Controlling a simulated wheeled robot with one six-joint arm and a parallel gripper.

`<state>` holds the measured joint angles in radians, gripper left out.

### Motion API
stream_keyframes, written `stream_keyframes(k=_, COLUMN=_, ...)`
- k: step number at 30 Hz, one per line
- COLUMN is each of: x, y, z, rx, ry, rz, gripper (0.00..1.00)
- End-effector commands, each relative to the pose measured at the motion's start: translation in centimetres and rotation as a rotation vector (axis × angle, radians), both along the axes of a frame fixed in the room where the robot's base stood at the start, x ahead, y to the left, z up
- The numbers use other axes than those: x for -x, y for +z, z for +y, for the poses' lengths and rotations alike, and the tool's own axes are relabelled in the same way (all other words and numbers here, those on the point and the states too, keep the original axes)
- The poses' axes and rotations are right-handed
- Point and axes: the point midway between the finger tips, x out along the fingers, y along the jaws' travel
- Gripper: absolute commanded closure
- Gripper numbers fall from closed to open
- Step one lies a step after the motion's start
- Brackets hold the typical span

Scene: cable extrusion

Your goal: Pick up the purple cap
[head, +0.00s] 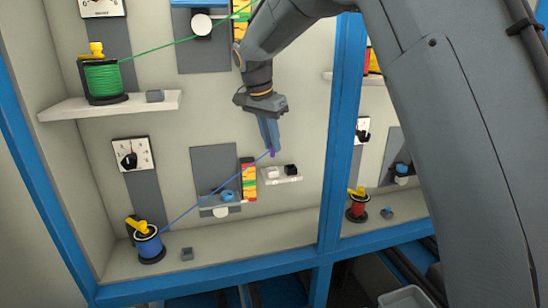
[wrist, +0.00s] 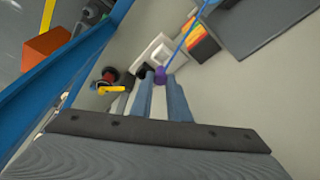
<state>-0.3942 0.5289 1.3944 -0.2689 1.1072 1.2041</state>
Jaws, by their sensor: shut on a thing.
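The purple cap (wrist: 159,75) sits between the fingertips of my gripper (wrist: 158,82) in the wrist view. The gripper is shut on the cap. A thin blue cable (head: 205,193) runs taut from the cap down left to the blue spool (head: 149,245) on the lower shelf. The cable also shows in the wrist view (wrist: 186,37). Part of the cap is hidden by the fingers.
A white switch box (head: 278,174) with a black and a white button is close below my gripper. A coloured level strip (head: 248,180) and a blue round part (head: 227,196) are left of it. A blue upright (head: 341,130) stands right. A green spool (head: 103,81) sits upper left.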

Motion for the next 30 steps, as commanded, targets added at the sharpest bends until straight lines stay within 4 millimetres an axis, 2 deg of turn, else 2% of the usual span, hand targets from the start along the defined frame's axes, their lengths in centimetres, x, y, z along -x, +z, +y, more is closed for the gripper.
stream_keyframes(k=2, x=-0.1, y=1.3, z=0.0, rx=-0.002, ry=0.0, rz=-0.004, gripper=1.0)
stream_keyframes(k=11, x=4.1, y=1.1, z=-1.2, rx=0.0, ry=0.002, rz=-0.001, gripper=1.0)
stream_keyframes(k=30, x=14.9, y=1.0, z=-4.3, rx=0.0, ry=0.0, rz=-0.001, gripper=1.0)
